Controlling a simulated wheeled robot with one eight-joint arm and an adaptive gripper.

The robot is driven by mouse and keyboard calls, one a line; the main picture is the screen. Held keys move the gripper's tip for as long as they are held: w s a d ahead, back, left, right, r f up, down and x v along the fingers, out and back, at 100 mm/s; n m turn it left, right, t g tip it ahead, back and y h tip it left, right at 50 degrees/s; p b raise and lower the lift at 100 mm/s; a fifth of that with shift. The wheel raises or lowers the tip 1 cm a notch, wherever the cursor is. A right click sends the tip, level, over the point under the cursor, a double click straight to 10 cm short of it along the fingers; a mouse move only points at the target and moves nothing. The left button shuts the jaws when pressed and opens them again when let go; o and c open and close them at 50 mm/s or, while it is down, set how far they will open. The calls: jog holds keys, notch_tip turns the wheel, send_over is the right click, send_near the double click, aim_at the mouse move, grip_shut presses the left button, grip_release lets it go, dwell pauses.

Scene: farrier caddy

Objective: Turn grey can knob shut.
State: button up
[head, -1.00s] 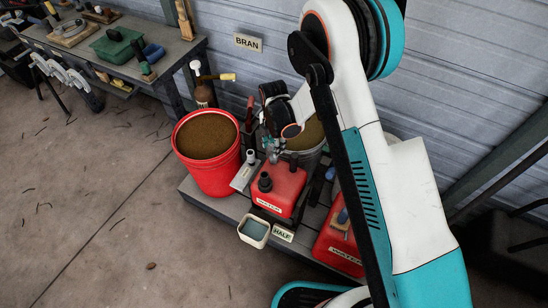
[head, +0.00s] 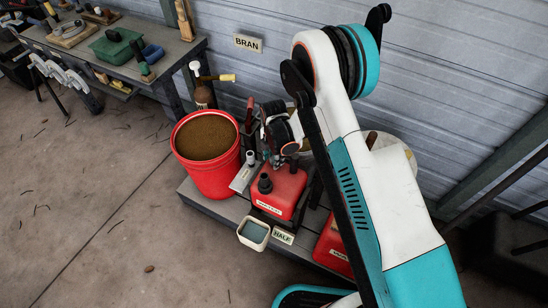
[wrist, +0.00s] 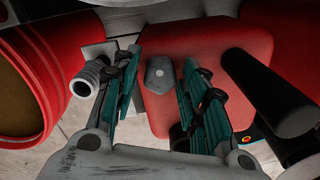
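The grey knob (wrist: 160,75) shows in the wrist view as a small faceted piece with a pale centre dot, over the red can (wrist: 205,55). My gripper (wrist: 163,60) is open, one dark teal finger on each side of the knob. A gap shows on both sides; I cannot tell whether the fingertips are level with it in depth. In the head view my gripper (head: 272,156) is at the back of the red can (head: 283,195), and I cannot make out the knob there.
A grey pipe (wrist: 90,76) stands close left. A red bucket (head: 208,165) is left, a small tray (head: 254,234) in front. Another red can (head: 332,245) is partly hidden.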

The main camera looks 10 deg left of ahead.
grip_shut()
jog(key=m, duration=0.8)
jog(key=m, duration=0.8)
dwell(0.4)
